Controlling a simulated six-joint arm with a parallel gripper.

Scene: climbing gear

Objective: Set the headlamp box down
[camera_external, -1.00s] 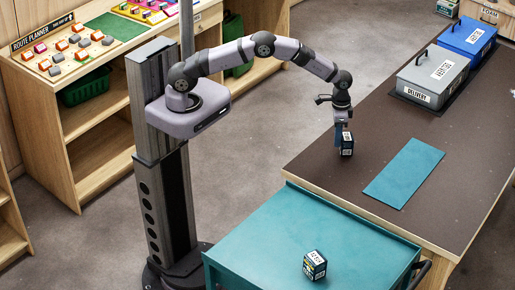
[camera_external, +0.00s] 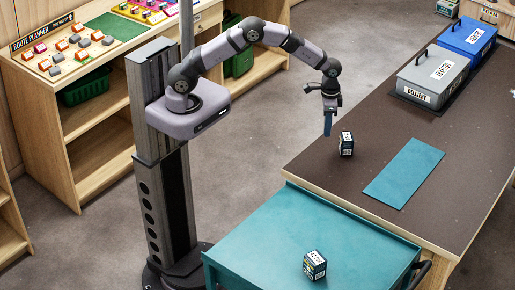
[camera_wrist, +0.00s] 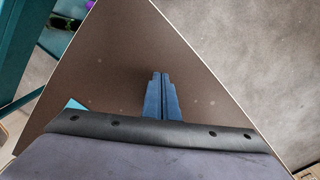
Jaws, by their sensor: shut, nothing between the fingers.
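A small dark box with white labels (camera_external: 347,144) stands upright on the brown tabletop, near its left edge. Its lettering is too small to read, so I cannot confirm that it is the headlamp box. A similar small box (camera_external: 315,265) sits on the teal cart in front. My gripper (camera_external: 327,134) hangs to the left of the box on the table and a little above its level, apart from it. In the wrist view its blue fingers (camera_wrist: 162,76) are together with nothing between them. No box shows in the wrist view.
A teal mat (camera_external: 404,172) lies bare to the right of the box. A grey case (camera_external: 432,78) on a dark delivery mat and a blue case (camera_external: 467,42) stand farther back. The teal cart (camera_external: 250,240) adjoins the table's front. The middle tabletop is clear.

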